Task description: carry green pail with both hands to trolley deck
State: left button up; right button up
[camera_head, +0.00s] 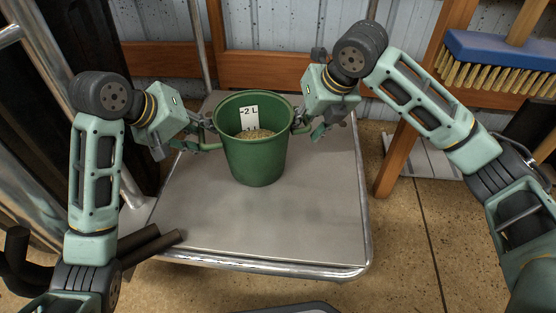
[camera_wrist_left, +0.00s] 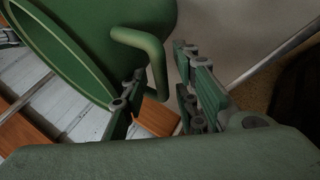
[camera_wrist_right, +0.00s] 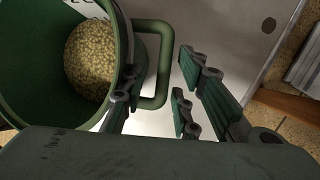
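The green pail (camera_head: 255,155) appears to stand upright on the grey trolley deck (camera_head: 300,225), towards its back. It holds pale grains, seen in the right wrist view (camera_wrist_right: 88,60), and has a white level label inside. My left gripper (camera_head: 190,140) is at the pail's left handle; in the left wrist view its fingers are spread apart with the handle (camera_wrist_left: 150,55) between them. My right gripper (camera_head: 316,125) is at the right handle; in the right wrist view its fingers are apart with that handle (camera_wrist_right: 155,65) between them.
The trolley has a metal rim and upright rails. A blue brush (camera_head: 500,50) and a wooden post (camera_head: 400,150) stand at the right. Dark tubes (camera_head: 150,245) lie at the front left. The deck in front of the pail is clear.

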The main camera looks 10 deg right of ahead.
pick_arm(q)
jog(key=shift+o, duration=0.4)
jog(key=o, duration=0.7)
pick_arm(e)
jog(key=shift+d, duration=0.1)
pick_arm(q)
jog(key=shift+r, duration=0.2)
pick_arm(e)
jog(key=shift+r, duration=0.15)
